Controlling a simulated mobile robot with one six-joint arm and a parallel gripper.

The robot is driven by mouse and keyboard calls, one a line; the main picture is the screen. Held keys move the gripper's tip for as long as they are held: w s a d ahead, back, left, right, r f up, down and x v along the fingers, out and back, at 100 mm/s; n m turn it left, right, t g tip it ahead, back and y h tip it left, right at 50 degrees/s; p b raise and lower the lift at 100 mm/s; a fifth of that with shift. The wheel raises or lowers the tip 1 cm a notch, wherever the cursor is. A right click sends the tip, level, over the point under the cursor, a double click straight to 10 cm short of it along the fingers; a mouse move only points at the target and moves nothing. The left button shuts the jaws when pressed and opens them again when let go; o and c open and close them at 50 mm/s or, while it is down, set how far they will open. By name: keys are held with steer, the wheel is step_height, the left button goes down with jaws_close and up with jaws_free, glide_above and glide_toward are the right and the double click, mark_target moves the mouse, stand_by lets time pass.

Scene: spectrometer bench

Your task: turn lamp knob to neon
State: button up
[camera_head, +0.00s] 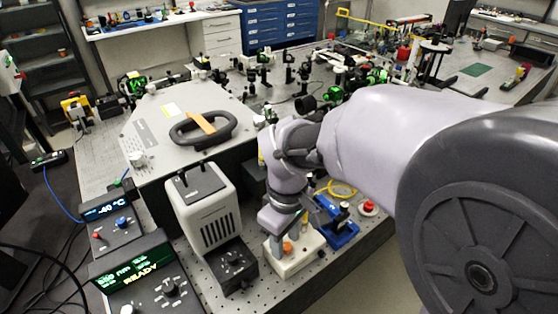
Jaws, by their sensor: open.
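A light grey vented housing (204,205) with a dark top panel stands near the bench's front edge, left of my arm; it looks like the lamp. A low black box (232,266) sits at its foot, with a small dark knob (233,257) on its top. The knob's labels are too small to read, so its setting cannot be told. My gripper (278,238) points down to the right of the black box, apart from the knob and above a white block (294,262). It is open; its fingertips are small and hard to make out.
A display box reading READY (128,276) stands at lower left, and a -40 °C box (108,219) behind it. A large grey cover with a black handle (203,128) lies behind the lamp. A blue device (343,237) stands right of my gripper. Optics crowd the bench's back.

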steer(key=shift+f, duration=0.25)
steer(key=shift+c, duration=0.4)
jaws_close()
steer(key=m+p, duration=0.1)
steer(key=m, duration=0.3)
steer(key=shift+d+r+m, duration=0.1)
steer(key=shift+m, duration=0.3)
steer(key=m+p, duration=0.1)
steer(key=m, duration=0.3)
steer(key=shift+m, duration=0.4)
